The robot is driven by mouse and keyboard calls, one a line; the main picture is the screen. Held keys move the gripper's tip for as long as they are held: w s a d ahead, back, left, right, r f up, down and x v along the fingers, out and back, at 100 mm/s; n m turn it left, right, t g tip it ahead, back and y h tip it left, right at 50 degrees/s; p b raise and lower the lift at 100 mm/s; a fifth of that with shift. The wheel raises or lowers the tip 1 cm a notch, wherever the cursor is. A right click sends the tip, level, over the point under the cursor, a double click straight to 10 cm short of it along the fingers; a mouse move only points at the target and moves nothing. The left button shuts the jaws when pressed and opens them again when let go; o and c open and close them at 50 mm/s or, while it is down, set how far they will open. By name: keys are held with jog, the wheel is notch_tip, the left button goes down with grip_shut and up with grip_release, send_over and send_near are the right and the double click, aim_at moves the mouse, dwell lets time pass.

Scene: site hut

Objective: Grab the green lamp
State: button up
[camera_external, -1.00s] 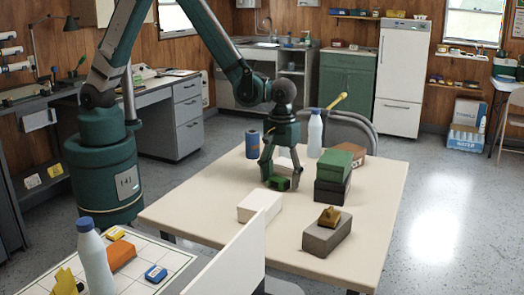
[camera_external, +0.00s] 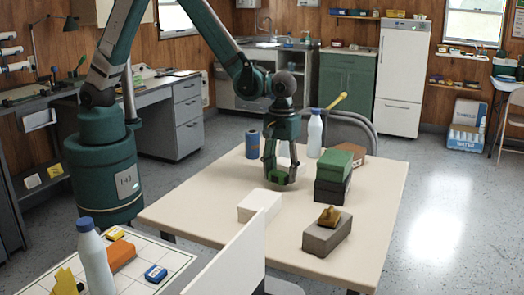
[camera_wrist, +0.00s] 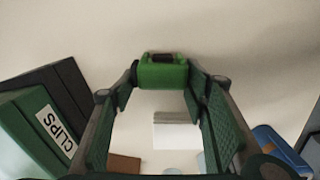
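The green lamp (camera_wrist: 162,73) is a small, bright green block with a dark part on top. In the wrist view it sits between my two fingertips, which touch its sides. My gripper (camera_external: 279,172) is above the pale table in the external view, shut on the lamp. There the lamp is mostly hidden by the fingers, and it appears slightly above the tabletop. In the wrist view my gripper (camera_wrist: 162,82) points at plain table surface.
A green box (camera_external: 335,160) on a black box stands close to the right. A white box (camera_external: 260,205) is in front, and a grey box (camera_external: 327,236) with a brown item on it is at front right. A blue can (camera_external: 252,145) and a white bottle (camera_external: 315,133) stand behind.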

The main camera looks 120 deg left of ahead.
aim_at(281, 171)
jog(key=shift+r+p, duration=0.8)
jog(key=shift+r, duration=3.2)
